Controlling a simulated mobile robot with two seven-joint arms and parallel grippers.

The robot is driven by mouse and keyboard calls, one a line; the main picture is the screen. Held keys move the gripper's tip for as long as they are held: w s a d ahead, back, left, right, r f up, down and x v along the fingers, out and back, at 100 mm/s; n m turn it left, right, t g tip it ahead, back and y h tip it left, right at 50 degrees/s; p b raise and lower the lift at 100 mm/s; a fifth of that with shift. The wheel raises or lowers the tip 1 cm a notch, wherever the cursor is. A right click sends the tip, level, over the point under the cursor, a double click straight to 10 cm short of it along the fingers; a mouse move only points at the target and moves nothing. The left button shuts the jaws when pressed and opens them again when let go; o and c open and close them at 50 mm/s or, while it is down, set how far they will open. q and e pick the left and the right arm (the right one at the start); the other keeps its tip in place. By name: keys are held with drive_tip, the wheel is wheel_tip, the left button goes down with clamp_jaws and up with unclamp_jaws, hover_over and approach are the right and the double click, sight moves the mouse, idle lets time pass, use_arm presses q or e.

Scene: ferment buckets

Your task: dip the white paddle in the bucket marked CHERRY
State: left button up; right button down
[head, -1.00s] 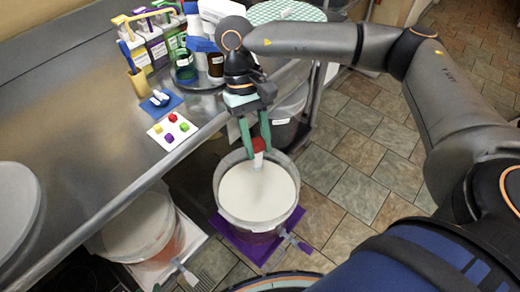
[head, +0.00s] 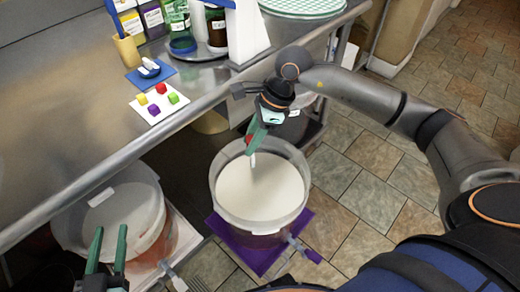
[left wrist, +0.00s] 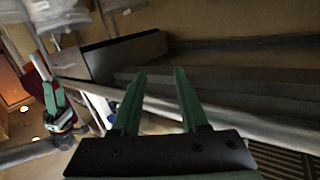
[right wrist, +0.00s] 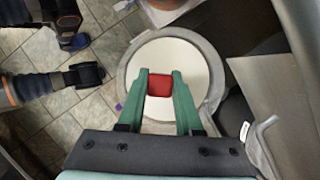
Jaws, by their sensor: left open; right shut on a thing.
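My right gripper (head: 262,128) is shut on the red grip (head: 249,138) of the white paddle (head: 252,160). The red grip shows between its fingers in the right wrist view (right wrist: 160,80). The paddle points down over the open middle bucket (head: 217,195), which holds pale, creamy liquid. I cannot tell whether its tip touches the liquid. No label on this bucket is readable. My left gripper (head: 109,238) is open and empty, in front of the left bucket (head: 152,230); its open fingers also show in the left wrist view (left wrist: 160,85).
The middle bucket stands on a purple mat (head: 235,233), with a tap (head: 300,247) at its front right. A metal counter (head: 60,140) runs along the left, holding a white card (head: 180,98) with coloured cubes and several bottles. Another bucket stands behind, partly hidden. Tiled floor (head: 360,190) is clear at right.

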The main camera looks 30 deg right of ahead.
use_arm(q)
drive_tip(key=shift+s+d+r+m+t+h+b, duration=0.6)
drive_tip(key=shift+s+r+m+t+h+b, duration=1.3)
drive_tip(key=shift+r, duration=2.1)
drive_tip(key=shift+s+d+r+m+t+h+b, duration=0.7)
drive_tip(key=shift+r+m+t+h+b, duration=0.7)
drive_tip(key=shift+r+h+b, duration=1.8)
wheel_tip(320, 180, down, 8)
drive_tip(key=s+d+m+g+b, duration=0.1)
drive_tip(key=b, duration=0.7)
drive_tip(key=shift+s+h, duration=0.15)
drive_tip(key=shift+h, duration=0.15)
use_arm(e)
drive_tip(key=w+d+f+m+t+h, duration=0.1)
drive_tip(key=f+m, duration=0.4)
drive_tip(key=f, duration=0.6)
drive_tip(key=w+d+f+m+t+h, duration=0.2)
drive_tip(key=f+m, duration=0.3)
drive_tip(key=f, duration=0.7)
drive_tip(key=shift+w+d+f, duration=0.15)
drive_tip(key=shift+d, duration=0.35)
use_arm(q)
drive_tip(key=shift+r, duration=0.25)
